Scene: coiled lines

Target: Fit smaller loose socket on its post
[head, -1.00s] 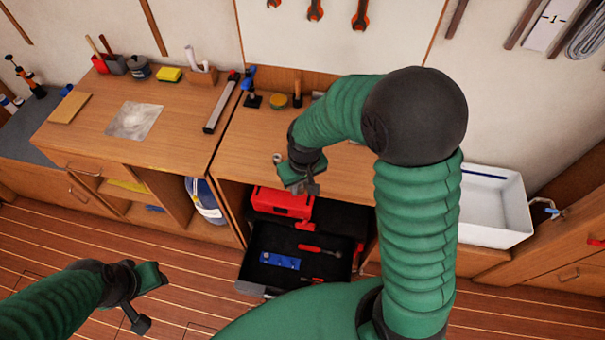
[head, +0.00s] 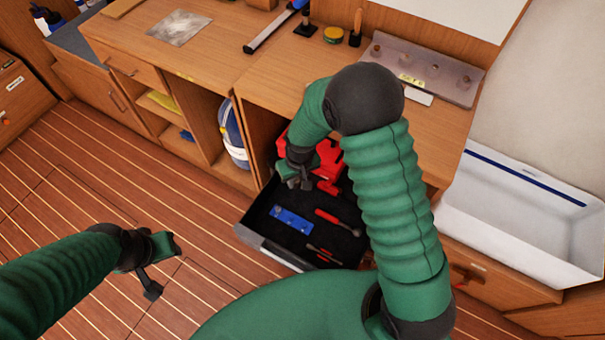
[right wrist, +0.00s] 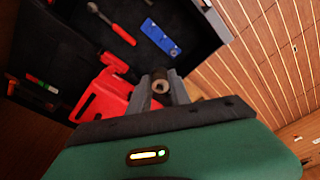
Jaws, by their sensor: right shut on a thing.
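My right gripper (head: 298,181) hangs over the open drawer (head: 262,244), just in front of the red case. In the right wrist view its fingers (right wrist: 160,88) are shut on a small metal socket (right wrist: 160,86), whose round open end faces the camera. In the drawer lies a blue rail (head: 291,220), apart from the gripper; it also shows in the right wrist view (right wrist: 160,38). Any small posts on it are too small to tell clearly. My left gripper (head: 150,287) is over the floor at left; its finger gap is not clear.
The red case (head: 329,160) and a red-handled ratchet (head: 336,221) lie in the drawer. A grey rack with several brown knobs (head: 422,72) stands on the bench. A white sink (head: 520,215) is at right. The floor at left is clear.

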